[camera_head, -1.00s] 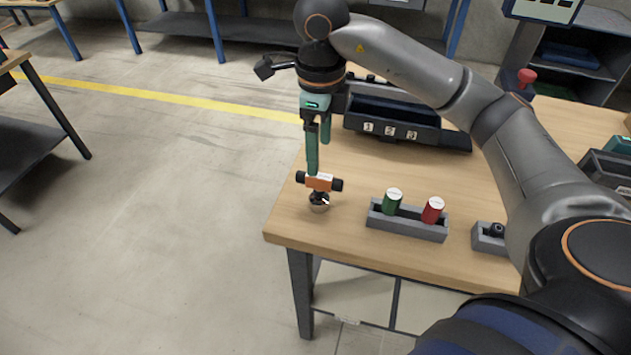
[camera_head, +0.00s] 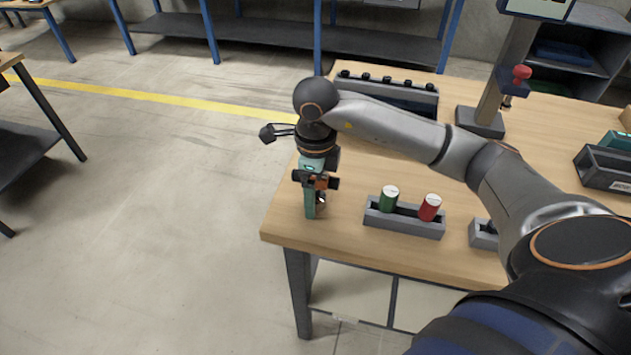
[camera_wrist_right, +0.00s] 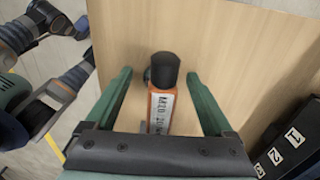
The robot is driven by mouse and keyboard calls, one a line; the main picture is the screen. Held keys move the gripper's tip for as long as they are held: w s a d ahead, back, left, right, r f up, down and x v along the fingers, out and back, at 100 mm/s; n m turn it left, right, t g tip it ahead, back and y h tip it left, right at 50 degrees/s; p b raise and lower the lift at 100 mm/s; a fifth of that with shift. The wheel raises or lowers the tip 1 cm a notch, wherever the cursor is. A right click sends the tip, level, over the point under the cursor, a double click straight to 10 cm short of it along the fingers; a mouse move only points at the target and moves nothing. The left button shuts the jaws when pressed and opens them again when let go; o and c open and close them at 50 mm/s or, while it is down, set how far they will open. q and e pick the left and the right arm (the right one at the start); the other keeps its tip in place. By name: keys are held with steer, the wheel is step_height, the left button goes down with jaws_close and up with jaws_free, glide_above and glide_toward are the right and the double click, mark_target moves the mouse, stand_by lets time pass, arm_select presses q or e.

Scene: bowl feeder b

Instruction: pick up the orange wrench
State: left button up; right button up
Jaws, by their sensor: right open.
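The orange wrench (camera_head: 322,184) is at the near left corner of the table, partly hidden by my right gripper (camera_head: 311,212). In the right wrist view the wrench (camera_wrist_right: 161,112) shows an orange body with a printed label and a black rounded end. My right gripper (camera_wrist_right: 159,76) is open, with one green finger on each side of the wrench and a visible gap to each. The lower part of the wrench is hidden behind the gripper's palm. My left gripper is not in view.
A grey holder (camera_head: 405,222) with a green cylinder (camera_head: 389,198) and a red cylinder (camera_head: 430,207) stands right of the gripper. The table's left edge is close.

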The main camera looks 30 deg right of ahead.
steer(key=shift+f, duration=0.1)
steer(key=shift+c, duration=0.2)
jaws_close()
stand_by(0.5)
